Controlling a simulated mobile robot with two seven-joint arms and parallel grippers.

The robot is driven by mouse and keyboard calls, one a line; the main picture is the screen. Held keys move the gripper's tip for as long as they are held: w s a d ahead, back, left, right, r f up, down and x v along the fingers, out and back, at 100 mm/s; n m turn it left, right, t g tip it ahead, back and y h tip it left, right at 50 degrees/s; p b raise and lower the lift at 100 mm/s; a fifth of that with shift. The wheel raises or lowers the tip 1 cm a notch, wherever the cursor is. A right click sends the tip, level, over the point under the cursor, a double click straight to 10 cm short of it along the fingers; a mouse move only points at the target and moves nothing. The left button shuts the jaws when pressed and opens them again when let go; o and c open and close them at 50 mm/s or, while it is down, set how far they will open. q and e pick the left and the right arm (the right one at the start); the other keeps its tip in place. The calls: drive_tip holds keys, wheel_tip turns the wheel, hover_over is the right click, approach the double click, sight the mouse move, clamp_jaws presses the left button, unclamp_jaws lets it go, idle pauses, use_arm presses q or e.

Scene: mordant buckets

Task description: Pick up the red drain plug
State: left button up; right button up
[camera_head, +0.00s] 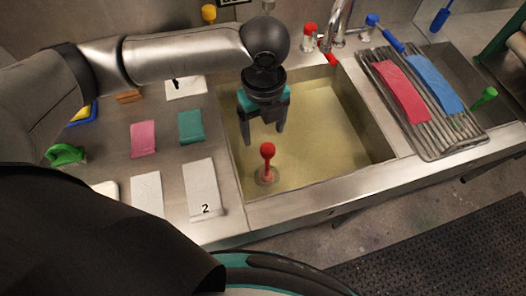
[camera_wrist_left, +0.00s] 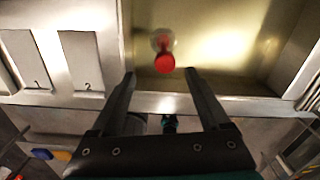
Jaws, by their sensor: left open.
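The red drain plug (camera_head: 267,152) stands upright at the bottom front left of the sink (camera_head: 320,130), with its round red knob on top and its base in the drain. In the left wrist view, the plug (camera_wrist_left: 164,62) shows from above, just beyond the gap between the fingertips. My left gripper (camera_head: 264,137) is open and empty, pointing down above the sink, a little above and behind the plug. Its two fingers also show in the left wrist view (camera_wrist_left: 160,74). The fingers do not appear to touch the plug. My right gripper is not in view.
A faucet (camera_head: 338,25) with a red tap stands behind the sink. A rack (camera_head: 420,100) with red and blue cloths lies to the right. Cloths and white numbered cards (camera_head: 202,187) lie on the left counter. The sink's front rim (camera_head: 330,190) is close to the plug.

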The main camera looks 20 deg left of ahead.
sight(264, 149)
use_arm(q)
drive_tip(key=f, duration=0.3)
drive_tip(key=f+b, duration=0.1)
drive_tip(key=f, duration=0.1)
drive_tip(key=shift+s+d+f, duration=0.2)
drive_tip(key=shift+s+f, duration=0.1)
drive_tip(key=shift+f, duration=0.05)
wheel_tip(264, 149, down, 3)
drive_tip(key=shift+r, duration=0.2)
drive_tip(key=shift+w+f, duration=0.1)
drive_tip(key=shift+f, duration=0.75)
drive_tip(key=f, duration=0.1)
drive_tip(key=f+b, duration=0.1)
drive_tip(key=f, duration=0.2)
drive_tip(key=shift+w+d+f, duration=0.2)
drive_tip(key=shift+d+f, duration=0.05)
drive_tip(key=shift+d, duration=0.05)
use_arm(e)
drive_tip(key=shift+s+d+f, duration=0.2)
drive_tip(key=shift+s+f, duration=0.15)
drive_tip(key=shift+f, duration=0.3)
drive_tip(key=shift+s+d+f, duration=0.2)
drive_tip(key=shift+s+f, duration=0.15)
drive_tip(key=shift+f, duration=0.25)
use_arm(q)
drive_tip(key=c, duration=0.6)
clamp_jaws()
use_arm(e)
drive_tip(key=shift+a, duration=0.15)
